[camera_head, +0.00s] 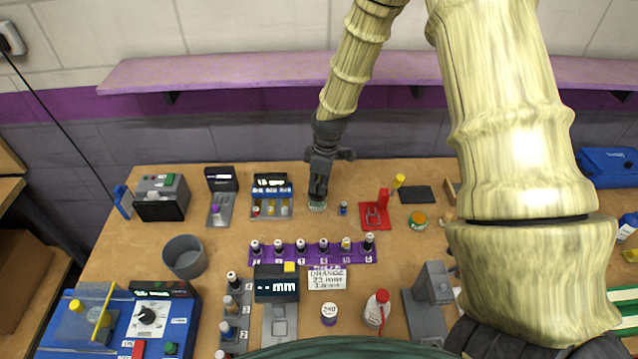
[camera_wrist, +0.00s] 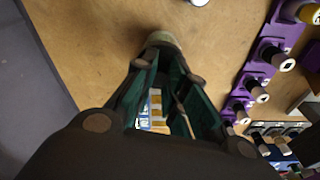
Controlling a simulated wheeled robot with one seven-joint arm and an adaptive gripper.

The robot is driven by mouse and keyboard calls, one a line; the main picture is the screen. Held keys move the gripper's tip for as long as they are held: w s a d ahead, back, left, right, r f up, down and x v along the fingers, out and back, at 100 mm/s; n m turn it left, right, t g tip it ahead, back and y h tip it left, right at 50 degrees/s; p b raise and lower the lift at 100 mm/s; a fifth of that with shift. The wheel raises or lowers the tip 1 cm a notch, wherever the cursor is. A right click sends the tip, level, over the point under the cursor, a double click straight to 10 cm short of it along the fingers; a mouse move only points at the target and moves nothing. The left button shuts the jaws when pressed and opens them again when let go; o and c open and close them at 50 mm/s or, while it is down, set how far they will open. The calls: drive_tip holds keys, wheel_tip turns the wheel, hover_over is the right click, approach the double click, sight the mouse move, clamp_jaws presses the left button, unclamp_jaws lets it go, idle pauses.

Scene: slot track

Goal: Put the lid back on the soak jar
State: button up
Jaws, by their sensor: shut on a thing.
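My gripper (camera_head: 318,196) points down over the back middle of the bench, shut on a small pale round thing (camera_head: 318,207). In the wrist view the same pale thing (camera_wrist: 162,39) shows at the tips of my gripper (camera_wrist: 163,55). It looks like the lid, but the fingers hide much of it, and I cannot tell whether it touches the bench. A short round jar (camera_head: 418,220) with an orange top face and greenish side stands to the right, apart from my gripper. It may be the soak jar; I cannot tell whether it is open.
A small blue bottle (camera_head: 343,208) stands close right of my gripper. A red stand (camera_head: 375,216) is between it and the orange-topped jar. A purple rack (camera_head: 312,251) of several vials lies in front. A blue-topped device (camera_head: 271,196) with vials is to the left.

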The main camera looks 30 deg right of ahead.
drive_tip(key=o, duration=1.3)
drive_tip(key=shift+r, duration=0.15)
drive_tip(key=shift+r+p, duration=2.5)
drive_tip(key=shift+r, duration=0.9)
clamp_jaws()
